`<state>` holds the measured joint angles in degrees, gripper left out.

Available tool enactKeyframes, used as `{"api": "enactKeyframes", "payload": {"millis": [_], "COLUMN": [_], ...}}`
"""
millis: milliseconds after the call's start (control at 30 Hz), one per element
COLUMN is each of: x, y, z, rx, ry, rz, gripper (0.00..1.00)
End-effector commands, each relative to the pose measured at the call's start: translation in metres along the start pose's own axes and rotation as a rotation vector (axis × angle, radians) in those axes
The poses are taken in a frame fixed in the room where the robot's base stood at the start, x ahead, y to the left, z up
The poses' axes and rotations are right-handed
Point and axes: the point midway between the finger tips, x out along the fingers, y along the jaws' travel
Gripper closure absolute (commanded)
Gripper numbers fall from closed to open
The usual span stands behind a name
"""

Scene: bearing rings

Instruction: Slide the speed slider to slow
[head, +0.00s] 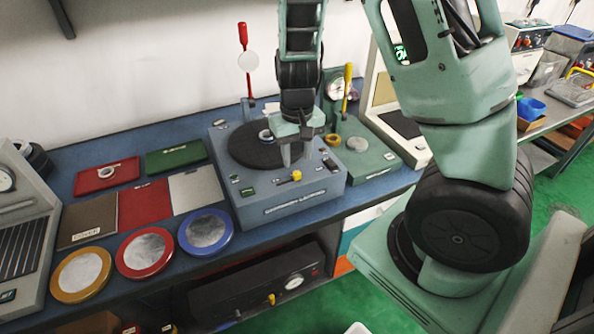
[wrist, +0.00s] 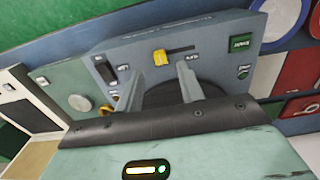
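The speed slider's yellow knob (head: 296,175) is on the front part of the grey-blue machine (head: 292,198), at the right end of its slot in the head view. In the wrist view the yellow knob (wrist: 160,57) is at the left end of the dark slot (wrist: 181,49), which runs to the right. The labels at the slot ends are too small to read surely. My gripper (head: 290,162) points down behind the knob. In the wrist view my gripper (wrist: 159,72) is open and empty, its two fingers apart, with the knob just beyond the tips.
A dark round turntable (head: 250,145) with a small ring (head: 266,136) lies beside my gripper. A black switch (head: 331,165) is right of the slider. A green button (head: 248,192) is at the left. Colored discs and plates cover the bench left of the machine.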

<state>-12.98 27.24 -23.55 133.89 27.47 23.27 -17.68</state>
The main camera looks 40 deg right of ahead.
Motion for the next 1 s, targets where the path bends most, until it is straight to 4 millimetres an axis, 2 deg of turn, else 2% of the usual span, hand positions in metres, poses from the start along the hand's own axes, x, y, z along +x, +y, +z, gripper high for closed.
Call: {"api": "enactKeyframes", "payload": {"millis": [33, 100, 300, 667, 700, 833, 1000], "x": [0.012, 0.024, 0.044, 0.049, 0.049, 0.049, 0.048], "y": [0.001, 0.001, 0.0, 0.0, 0.0, 0.0, -0.003], "z": [0.001, 0.001, 0.0, 0.0, 0.0, 0.0, 0.0], "rx": [0.003, 0.003, 0.002, 0.0, 0.0, 0.0, -0.001], "ry": [-0.004, -0.003, -0.001, 0.001, 0.001, 0.001, 0.0], "rz": [0.001, 0.001, 0.0, -0.001, -0.001, -0.001, -0.001], "gripper": [0.62, 0.62, 0.62, 0.62, 0.65, 1.0, 1.0]}}
